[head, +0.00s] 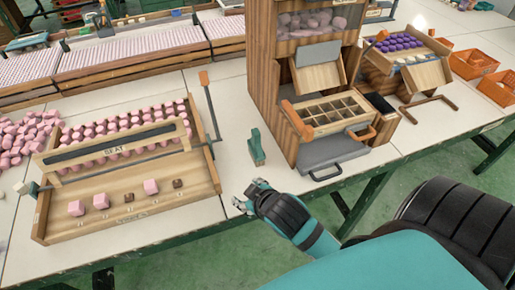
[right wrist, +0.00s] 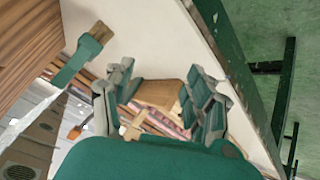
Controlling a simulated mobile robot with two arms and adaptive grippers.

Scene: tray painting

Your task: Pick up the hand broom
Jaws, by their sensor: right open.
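The hand broom (head: 256,148) is a small green tool standing on the white table, left of the wooden dispenser in the head view. In the right wrist view the hand broom (right wrist: 82,58) shows a green handle and tan bristles at the upper left, outside the fingers. My right gripper (head: 250,196) is open and empty, in front of the broom near the table's front edge and apart from it. Its spread fingers also show in the right wrist view (right wrist: 160,100). My left gripper is out of view.
A tall wooden dispenser (head: 262,75) with a compartment tray (head: 325,112) stands right of the broom. A wooden board box (head: 130,205) with pink cubes lies to the left. Bare table (head: 228,125) surrounds the broom. Orange bins (head: 472,64) sit far right.

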